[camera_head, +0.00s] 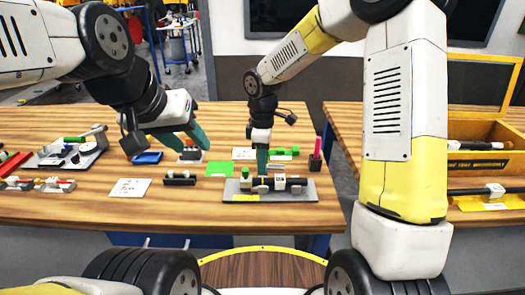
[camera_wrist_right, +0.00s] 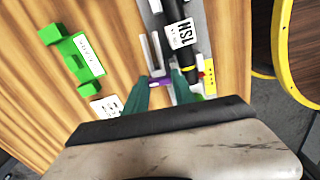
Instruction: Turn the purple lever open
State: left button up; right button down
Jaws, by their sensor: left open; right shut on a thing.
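The purple lever (camera_wrist_right: 160,81) shows in the right wrist view, between the teal fingertips of my right gripper (camera_wrist_right: 163,88). It is small, and the fingers hide part of it. It sits on a grey fixture plate (camera_head: 297,196) that also carries a black bar and white blocks. In the head view my right gripper (camera_head: 262,163) reaches down onto this fixture, and I cannot make out the lever there. My right gripper is shut on the lever. My left gripper (camera_head: 192,138) is open and empty, in the air above the table to the left.
A green block (camera_wrist_right: 84,57) lies beside the fixture, behind it in the head view. A pink item in a dark holder (camera_head: 316,156) stands to the right. A green card (camera_head: 220,169), a white card (camera_head: 129,188) and a black piece (camera_head: 179,178) lie to the left.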

jog(key=shift+n, duration=0.6)
jog(key=c, duration=1)
grip_release()
jog(key=shift+c, duration=0.2)
jog(key=shift+r, duration=3.9)
jog(key=s+d+r+m+t+y, duration=0.1)
jog(key=s+d+r+m+t, duration=0.2)
jog(key=s+d+r+m, duration=0.2)
jog(key=s+d+r+m+t+y, duration=0.1)
jog(key=s+d+r+m+t, duration=0.2)
jog(key=s+d+r+m, duration=0.3)
jog(key=s+d+m, duration=0.3)
jog(key=s+m, duration=0.3)
jog(key=s, duration=0.2)
jog(key=shift+r, duration=0.25)
